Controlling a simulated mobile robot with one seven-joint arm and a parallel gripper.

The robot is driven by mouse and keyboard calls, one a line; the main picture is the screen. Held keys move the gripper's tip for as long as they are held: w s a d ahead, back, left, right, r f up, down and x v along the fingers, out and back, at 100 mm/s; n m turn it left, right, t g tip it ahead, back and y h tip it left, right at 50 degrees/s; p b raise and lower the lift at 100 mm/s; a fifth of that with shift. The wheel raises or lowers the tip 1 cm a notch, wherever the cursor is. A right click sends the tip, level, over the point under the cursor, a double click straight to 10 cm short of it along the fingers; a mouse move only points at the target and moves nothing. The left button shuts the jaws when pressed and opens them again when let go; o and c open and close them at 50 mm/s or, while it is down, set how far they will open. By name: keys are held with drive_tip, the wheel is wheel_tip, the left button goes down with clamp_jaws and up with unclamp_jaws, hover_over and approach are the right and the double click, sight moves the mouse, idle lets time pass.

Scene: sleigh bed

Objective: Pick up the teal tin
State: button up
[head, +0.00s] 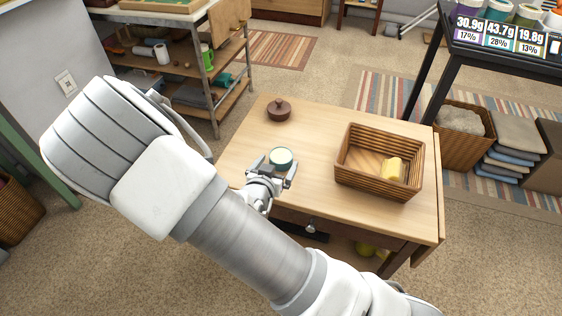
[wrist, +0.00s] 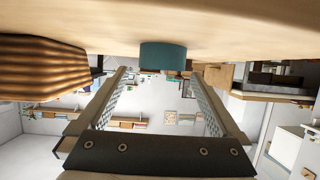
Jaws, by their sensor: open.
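The teal tin (head: 281,158), with a pale top, stands on the wooden table (head: 325,128) left of the basket. My gripper (head: 275,170) is open and low at the near side of the tin. In the wrist view, which shows the scene upside down, the tin (wrist: 163,57) sits at the tabletop, centred between the two spread fingers of my gripper (wrist: 160,75). It appears at or just beyond the fingertips; I cannot tell whether it touches either finger.
A slatted wooden basket (head: 348,160) with a yellow block (head: 392,169) stands on the table to the right. A dark brown lidded pot (head: 279,110) stands behind the tin. The tabletop between tin and basket is clear. A shelf rack (head: 209,90) is at the back left.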

sight(281, 156)
drive_tip(key=b+x, duration=0.2)
drive_tip(key=x, duration=0.2)
drive_tip(key=shift+w+f, duration=0.25)
drive_tip(key=shift+w+d, duration=0.1)
drive_tip(key=shift+w, duration=0.3)
drive_tip(key=c, duration=1.3)
drive_tip(key=shift+c, duration=0.8)
drive_tip(key=shift+r, duration=0.1)
